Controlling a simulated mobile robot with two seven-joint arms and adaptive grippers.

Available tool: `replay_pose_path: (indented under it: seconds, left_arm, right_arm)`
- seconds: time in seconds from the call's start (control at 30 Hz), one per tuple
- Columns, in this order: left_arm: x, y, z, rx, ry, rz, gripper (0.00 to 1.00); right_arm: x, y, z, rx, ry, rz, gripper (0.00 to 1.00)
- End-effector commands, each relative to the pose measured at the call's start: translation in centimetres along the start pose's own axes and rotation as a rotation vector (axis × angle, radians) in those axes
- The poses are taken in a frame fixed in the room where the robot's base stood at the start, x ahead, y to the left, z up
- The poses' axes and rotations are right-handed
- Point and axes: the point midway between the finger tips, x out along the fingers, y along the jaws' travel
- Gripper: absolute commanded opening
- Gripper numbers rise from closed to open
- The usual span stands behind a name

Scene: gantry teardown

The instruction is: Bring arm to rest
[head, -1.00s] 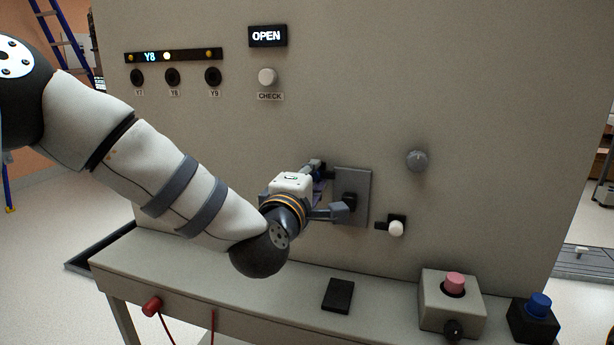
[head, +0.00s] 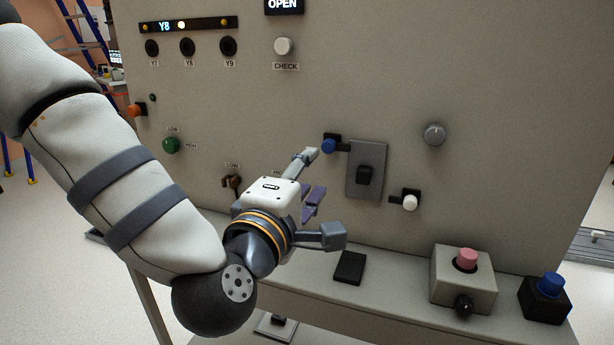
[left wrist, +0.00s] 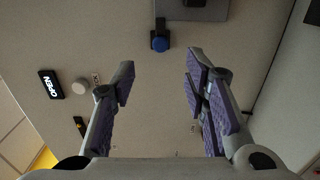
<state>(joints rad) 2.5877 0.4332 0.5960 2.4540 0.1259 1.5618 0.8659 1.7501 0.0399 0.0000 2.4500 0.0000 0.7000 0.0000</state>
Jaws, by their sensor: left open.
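My left gripper (head: 322,195) is open and empty in front of the grey panel (head: 330,90), apart from it. One finger points up toward the blue knob (head: 329,145), the other toward the right above the shelf. In the left wrist view the open fingers (left wrist: 160,85) frame bare panel, with the blue knob (left wrist: 160,42) beyond them. A grey plate (head: 367,155) with a black switch (head: 365,175) is mounted right of the blue knob. My left arm comes in from the left and hides part of the panel and shelf. My right gripper is not in view.
The shelf (head: 390,290) below holds a black pad (head: 350,268), a box with a pink button (head: 467,258) and a black box with a blue button (head: 549,285). A white knob (head: 409,203) and a grey dial (head: 434,134) stick out of the panel. An OPEN sign (head: 284,5) is lit.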

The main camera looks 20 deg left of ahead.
Motion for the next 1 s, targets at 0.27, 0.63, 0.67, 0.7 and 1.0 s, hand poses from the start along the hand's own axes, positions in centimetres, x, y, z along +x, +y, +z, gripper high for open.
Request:
replay_pose_path:
  seconds: [0.27, 0.63, 0.67, 0.7, 1.0]
  left_arm:
    - [-0.2, 0.0, 0.0, 0.000, 0.001, 0.000, 0.41]
    - [-3.1, -14.3, 1.0, 0.304, -0.152, -0.360, 0.41]
    - [-4.4, -17.1, 1.0, 0.366, -0.194, -0.433, 0.41]
    - [-6.3, -20.7, 1.0, 0.445, -0.256, -0.529, 0.41]
    - [-28.2, -38.9, -2.8, 0.913, -0.887, -1.157, 0.41]
  right_arm:
    - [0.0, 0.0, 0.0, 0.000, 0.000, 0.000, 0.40]
    - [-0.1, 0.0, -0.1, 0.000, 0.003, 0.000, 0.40]
    - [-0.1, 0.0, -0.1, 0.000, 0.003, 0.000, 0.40]
    - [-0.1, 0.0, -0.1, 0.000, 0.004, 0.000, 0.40]
    - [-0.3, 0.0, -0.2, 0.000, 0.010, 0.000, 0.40]
